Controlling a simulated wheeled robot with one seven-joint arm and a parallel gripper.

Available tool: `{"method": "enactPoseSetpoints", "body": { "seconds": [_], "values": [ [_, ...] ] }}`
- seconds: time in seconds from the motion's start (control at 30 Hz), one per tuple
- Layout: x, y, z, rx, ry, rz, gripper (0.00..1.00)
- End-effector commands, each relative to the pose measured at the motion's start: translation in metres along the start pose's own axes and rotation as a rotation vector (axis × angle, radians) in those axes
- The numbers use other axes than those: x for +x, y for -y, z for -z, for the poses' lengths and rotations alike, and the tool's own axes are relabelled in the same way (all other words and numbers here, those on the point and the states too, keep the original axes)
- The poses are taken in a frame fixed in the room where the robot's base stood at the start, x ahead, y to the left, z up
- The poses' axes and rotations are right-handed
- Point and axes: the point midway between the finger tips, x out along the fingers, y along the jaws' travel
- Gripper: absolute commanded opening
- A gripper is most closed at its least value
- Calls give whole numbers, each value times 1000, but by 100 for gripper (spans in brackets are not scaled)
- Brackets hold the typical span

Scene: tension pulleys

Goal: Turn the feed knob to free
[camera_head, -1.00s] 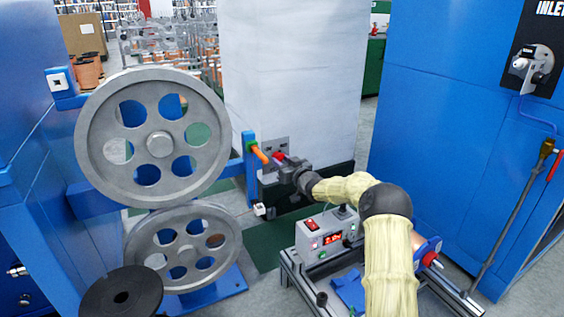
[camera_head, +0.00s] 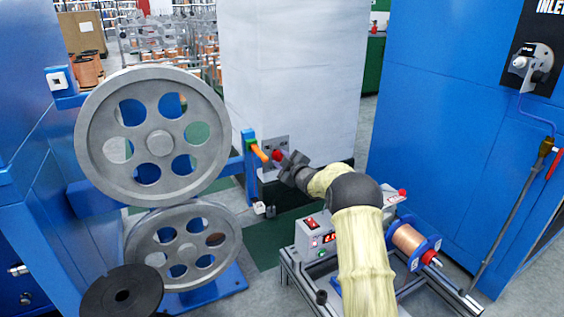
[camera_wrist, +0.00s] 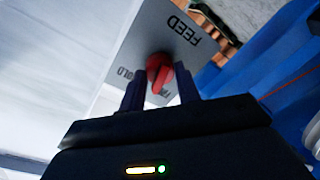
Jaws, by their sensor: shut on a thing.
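The red feed knob (camera_wrist: 160,72) sits on a grey metal plate (camera_wrist: 195,22) lettered FEED. In the wrist view, HOLD is partly readable at the left of the knob, and another word below it is mostly hidden. My gripper (camera_wrist: 160,80) has its two dark fingers on either side of the knob, shut on it. The knob's exact pointing direction is hard to tell.
Large grey pulleys (camera_head: 100,130) are further left. A control box (camera_head: 312,232) and a copper spool (camera_head: 408,240) sit on a frame beneath and beside my arm.

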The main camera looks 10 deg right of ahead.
Motion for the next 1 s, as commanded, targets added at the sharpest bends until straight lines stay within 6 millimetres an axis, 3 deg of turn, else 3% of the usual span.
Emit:
{"method": "enactPoseSetpoints", "body": {
  "seconds": [0.5, 1.0],
  "values": [
    [0, 3, 1, -395, 24, -2, 10],
    [0, 2, 1, -471, 30, -2, 10]
  ]
}}
